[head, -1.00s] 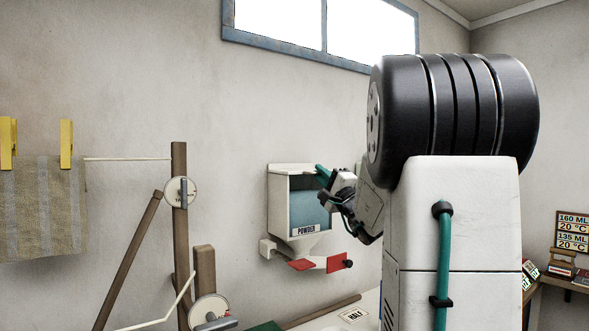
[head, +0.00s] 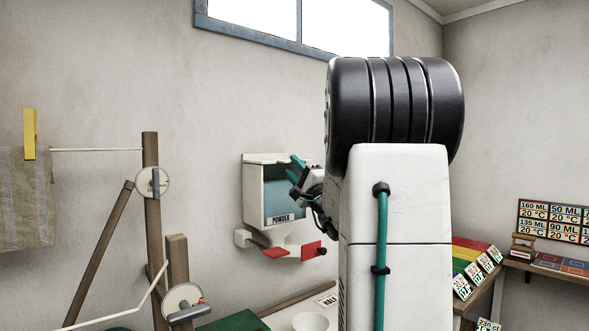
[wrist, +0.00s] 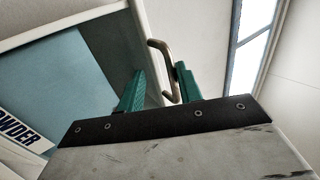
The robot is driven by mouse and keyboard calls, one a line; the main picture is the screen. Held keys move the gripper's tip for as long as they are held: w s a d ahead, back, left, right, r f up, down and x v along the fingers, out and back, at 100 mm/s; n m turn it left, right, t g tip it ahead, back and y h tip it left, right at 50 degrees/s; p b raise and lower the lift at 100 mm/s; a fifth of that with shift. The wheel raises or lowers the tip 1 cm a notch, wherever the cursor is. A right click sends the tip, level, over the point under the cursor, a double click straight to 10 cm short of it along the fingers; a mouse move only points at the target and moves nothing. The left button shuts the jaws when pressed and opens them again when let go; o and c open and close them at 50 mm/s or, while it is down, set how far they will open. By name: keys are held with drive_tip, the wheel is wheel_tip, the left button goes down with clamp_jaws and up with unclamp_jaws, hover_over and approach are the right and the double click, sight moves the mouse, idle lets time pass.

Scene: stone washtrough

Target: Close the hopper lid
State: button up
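The hopper (head: 253,190) is a white wall box with a POWDER label and a blue front. Its white top, which looks like the lid (head: 268,158), shows at the upper edge; how far it stands open I cannot tell. My gripper (head: 294,168) is at the hopper's upper right side with its two green fingers apart. In the wrist view, my gripper (wrist: 158,88) has a bent metal handle (wrist: 163,62) between its fingers, nearer the right one. Whether a finger touches the handle is unclear. The hopper's blue front (wrist: 60,85) fills the left of that view.
Below the hopper are a white chute and red flaps (head: 311,250). A white bowl (head: 311,322) stands beneath. A wooden post with dials (head: 152,182) is at left. A side table with colored cards (head: 470,258) is at right. A window (head: 345,22) is above.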

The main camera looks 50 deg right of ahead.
idle(0.3)
drive_tip(key=v, duration=0.7)
drive_tip(key=shift+s+f, duration=0.15)
drive_tip(key=shift+s, duration=0.25)
